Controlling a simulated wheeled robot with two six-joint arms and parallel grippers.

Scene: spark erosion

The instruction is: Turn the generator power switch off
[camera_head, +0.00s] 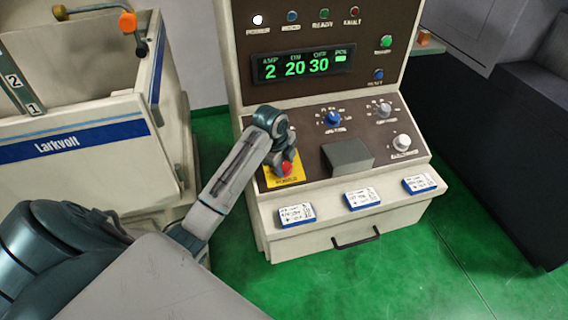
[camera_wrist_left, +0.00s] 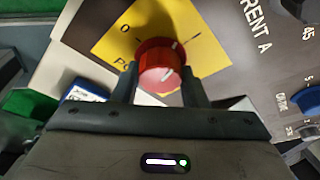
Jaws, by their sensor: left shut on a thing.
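The generator power switch is a red rotary knob (camera_head: 286,170) on a yellow plate (camera_head: 272,181), at the left of the generator's sloping panel. My left gripper (camera_head: 282,160) reaches down onto it. In the left wrist view, the two fingers (camera_wrist_left: 160,84) stand on either side of the red knob (camera_wrist_left: 160,62) and are shut on it. The yellow plate (camera_wrist_left: 112,43) shows a "0" at the left and a mark line at the upper right. White marks on the knob do not point at the "0". My right gripper is not in view.
Blue (camera_head: 333,118) and grey-white knobs (camera_head: 402,142) and a dark box (camera_head: 347,155) lie to the right. Several blue-white cards (camera_head: 362,197) lie along the front ledge.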

